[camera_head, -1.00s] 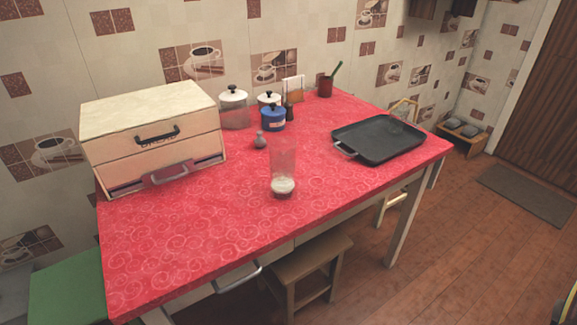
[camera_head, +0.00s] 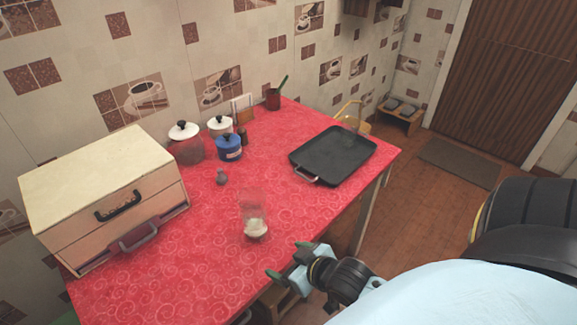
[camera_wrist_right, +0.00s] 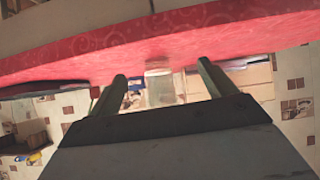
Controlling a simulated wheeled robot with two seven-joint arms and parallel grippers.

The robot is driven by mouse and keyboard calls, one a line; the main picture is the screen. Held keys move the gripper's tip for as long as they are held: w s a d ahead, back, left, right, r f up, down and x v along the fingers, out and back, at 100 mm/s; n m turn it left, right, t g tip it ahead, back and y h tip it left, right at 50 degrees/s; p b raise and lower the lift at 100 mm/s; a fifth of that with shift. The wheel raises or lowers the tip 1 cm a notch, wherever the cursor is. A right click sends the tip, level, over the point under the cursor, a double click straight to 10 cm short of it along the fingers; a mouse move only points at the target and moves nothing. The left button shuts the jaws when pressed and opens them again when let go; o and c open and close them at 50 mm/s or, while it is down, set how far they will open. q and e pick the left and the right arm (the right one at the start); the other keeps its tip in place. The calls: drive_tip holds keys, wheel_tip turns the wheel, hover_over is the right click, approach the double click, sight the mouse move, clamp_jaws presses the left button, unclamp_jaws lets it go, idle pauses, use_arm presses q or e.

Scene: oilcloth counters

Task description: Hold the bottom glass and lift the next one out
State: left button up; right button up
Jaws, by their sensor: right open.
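The clear glasses (camera_head: 253,212) stand upright as one nested stack on the red table, with something whitish at the bottom. I cannot tell how many there are. The stack also shows between the fingers in the right wrist view (camera_wrist_right: 160,92). My right gripper (camera_head: 288,259) is open and empty at the table's front edge, apart from the stack, to its lower right. Its two green-tipped fingers also show in the right wrist view (camera_wrist_right: 161,74). My left gripper is not in view.
A wooden bread box (camera_head: 105,190) stands at the left. A small grey vase (camera_head: 222,177), a blue canister (camera_head: 229,147) and white-lidded jars (camera_head: 185,146) stand behind the glasses.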

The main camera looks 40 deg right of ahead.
sight(255, 224)
wheel_tip(255, 224, up, 4)
drive_tip(key=w+d+t+p, duration=0.1)
drive_tip(key=w+d+t, duration=0.1)
drive_tip(key=shift+y, duration=0.3)
drive_tip(key=b+x, duration=0.1)
drive_tip(key=x, duration=0.8)
drive_tip(key=b+x, duration=0.1)
drive_tip(key=x, duration=0.3)
drive_tip(key=shift+w+a+r+b, duration=0.1)
drive_tip(key=shift+w+r+b, duration=0.1)
drive_tip(key=shift+w+b, duration=0.1)
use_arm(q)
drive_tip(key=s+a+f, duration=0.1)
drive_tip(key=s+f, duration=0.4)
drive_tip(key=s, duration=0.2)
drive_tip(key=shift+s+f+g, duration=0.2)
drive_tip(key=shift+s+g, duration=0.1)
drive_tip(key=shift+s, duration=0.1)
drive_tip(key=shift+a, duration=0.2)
use_arm(e)
drive_tip(key=shift+c, duration=0.4)
